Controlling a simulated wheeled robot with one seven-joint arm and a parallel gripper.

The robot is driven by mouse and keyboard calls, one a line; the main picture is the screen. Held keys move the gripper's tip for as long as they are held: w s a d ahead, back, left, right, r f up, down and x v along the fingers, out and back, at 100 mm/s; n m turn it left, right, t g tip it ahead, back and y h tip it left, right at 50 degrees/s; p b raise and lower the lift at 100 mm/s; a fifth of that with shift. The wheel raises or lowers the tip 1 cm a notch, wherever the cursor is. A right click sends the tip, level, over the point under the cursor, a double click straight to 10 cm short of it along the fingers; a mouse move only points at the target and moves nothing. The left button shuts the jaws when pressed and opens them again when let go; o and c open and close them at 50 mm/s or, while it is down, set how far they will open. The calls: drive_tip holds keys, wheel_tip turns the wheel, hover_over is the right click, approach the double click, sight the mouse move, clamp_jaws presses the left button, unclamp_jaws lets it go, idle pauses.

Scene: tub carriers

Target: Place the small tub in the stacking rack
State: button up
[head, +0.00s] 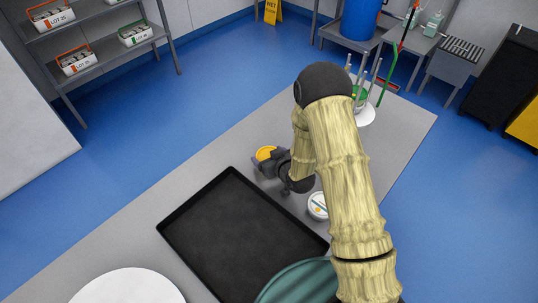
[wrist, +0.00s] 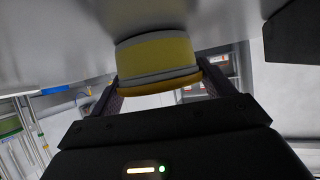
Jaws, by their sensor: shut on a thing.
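A small tub with a yellow lid (head: 265,152) is at the far edge of the grey table, left of my arm. In the wrist view the tub (wrist: 158,55) shows a yellow band and fills the space between my two fingers. My gripper (head: 270,161) is shut on it; the fingers also show in the wrist view (wrist: 160,88). I cannot tell whether the tub touches the table. The stacking rack (head: 365,115), a white base with upright grey posts, stands at the table's far right, partly hidden by my arm. Something green sits between its posts.
A black tray (head: 188,228) covers the middle of the table. A small white container (head: 318,206) stands beside my arm. A white disc (head: 128,287) and a green round thing (head: 295,284) are at the near edge. Table room is clear right of my arm.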

drive_tip(key=shift+f, duration=0.1)
drive_tip(key=o, duration=1)
drive_tip(key=shift+o, duration=0.2)
drive_tip(key=shift+r, duration=0.25)
drive_tip(key=shift+s+d, duration=0.2)
drive_tip(key=shift+s, duration=0.05)
drive_tip(key=v, duration=1)
drive_tip(key=shift+r, duration=0.1)
drive_tip(key=shift+s+d+r+p, duration=0.25)
drive_tip(key=shift+s+d+p, duration=0.1)
drive_tip(key=shift+s+p, duration=0.15)
